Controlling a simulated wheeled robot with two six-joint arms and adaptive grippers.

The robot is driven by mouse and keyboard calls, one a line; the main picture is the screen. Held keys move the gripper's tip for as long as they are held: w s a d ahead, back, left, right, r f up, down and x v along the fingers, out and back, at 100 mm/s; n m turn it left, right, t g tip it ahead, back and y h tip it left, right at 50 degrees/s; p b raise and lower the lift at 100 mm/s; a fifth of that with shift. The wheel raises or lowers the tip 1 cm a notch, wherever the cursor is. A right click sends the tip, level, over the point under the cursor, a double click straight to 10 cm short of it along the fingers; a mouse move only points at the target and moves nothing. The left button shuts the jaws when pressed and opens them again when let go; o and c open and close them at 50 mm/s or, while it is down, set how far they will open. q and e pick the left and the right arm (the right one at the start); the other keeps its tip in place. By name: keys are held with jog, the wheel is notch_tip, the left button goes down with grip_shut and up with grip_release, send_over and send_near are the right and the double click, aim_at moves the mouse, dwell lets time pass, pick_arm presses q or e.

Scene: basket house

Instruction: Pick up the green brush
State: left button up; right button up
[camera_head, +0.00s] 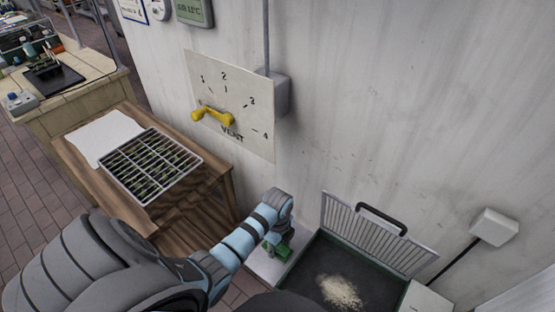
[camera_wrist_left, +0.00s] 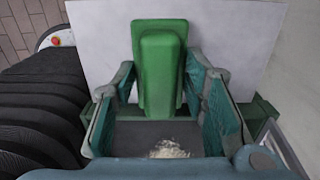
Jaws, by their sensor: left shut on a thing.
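The green brush (camera_wrist_left: 160,70) shows in the left wrist view as a green block on a wider green base, between my left gripper's teal fingers. In the head view only a small part of the brush (camera_head: 278,249) shows below my left gripper (camera_head: 272,238); the wrist and fingers hide the rest. My left gripper (camera_wrist_left: 160,95) is shut on the brush. The brush is over a pale flat surface (camera_wrist_left: 98,45); I cannot tell whether it touches it. My right gripper is not in view.
A dark green-edged tray (camera_head: 305,278) with a pale granular pile (camera_head: 340,292) lies right of the gripper, with a grille (camera_head: 375,235) behind it. A wooden table (camera_head: 188,228) holding a gridded seedling tray (camera_head: 150,165) stands left. A wall with a yellow vent handle (camera_head: 214,116) rises behind.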

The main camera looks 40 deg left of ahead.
pick_arm(q)
notch_tip(320, 180, up, 20)
jog(key=p, duration=0.8)
